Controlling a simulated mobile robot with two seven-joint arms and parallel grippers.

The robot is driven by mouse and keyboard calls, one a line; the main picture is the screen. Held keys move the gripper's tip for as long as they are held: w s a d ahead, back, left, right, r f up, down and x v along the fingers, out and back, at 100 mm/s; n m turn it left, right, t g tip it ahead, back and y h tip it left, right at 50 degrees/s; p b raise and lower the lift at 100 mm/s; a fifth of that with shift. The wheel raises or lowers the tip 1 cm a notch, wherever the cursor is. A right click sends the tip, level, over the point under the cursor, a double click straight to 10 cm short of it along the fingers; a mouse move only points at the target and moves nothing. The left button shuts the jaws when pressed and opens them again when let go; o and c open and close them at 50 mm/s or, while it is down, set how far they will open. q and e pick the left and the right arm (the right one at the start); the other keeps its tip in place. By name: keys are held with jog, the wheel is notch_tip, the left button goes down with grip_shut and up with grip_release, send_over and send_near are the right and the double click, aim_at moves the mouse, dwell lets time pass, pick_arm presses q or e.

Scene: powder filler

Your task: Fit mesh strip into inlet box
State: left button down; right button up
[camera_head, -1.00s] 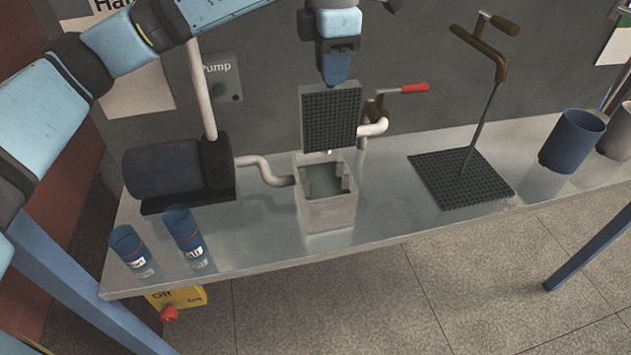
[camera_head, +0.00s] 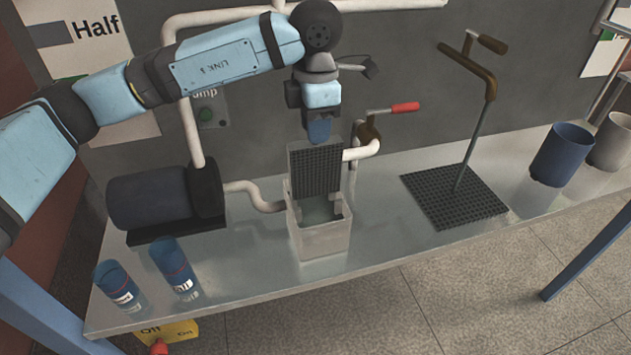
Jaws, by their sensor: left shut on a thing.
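The mesh strip (camera_head: 316,172) is a dark, upright rectangular grid. My left gripper (camera_head: 319,138) is shut on its top edge from above. The inlet box (camera_head: 321,238) is a pale, open-topped box on the metal table. The strip's lower edge is at the box's back part, behind the opening; I cannot tell how far it is inside, as the rim hides its bottom. Light notched pieces show on the inner walls of the box. My right gripper does not show.
A dark pump (camera_head: 150,198) stands left of the box, joined by a white pipe (camera_head: 254,194). A red-handled valve (camera_head: 392,109) is behind right. A mesh plate with a handle (camera_head: 450,200), a blue cup (camera_head: 561,153) and two blue cans (camera_head: 174,268) stand on the table (camera_head: 390,242).

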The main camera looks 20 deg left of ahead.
aim_at(316, 177)
pick_arm(q)
notch_tip(316, 177, down, 7)
jog(key=shift+f, duration=0.7)
notch_tip(316, 177, down, 3)
jog(key=shift+f, duration=0.2)
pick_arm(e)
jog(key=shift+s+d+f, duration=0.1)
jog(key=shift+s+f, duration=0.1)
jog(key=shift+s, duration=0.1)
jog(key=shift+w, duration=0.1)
pick_arm(q)
jog(key=shift+f, duration=0.1)
jog(key=c, duration=0.9)
grip_release()
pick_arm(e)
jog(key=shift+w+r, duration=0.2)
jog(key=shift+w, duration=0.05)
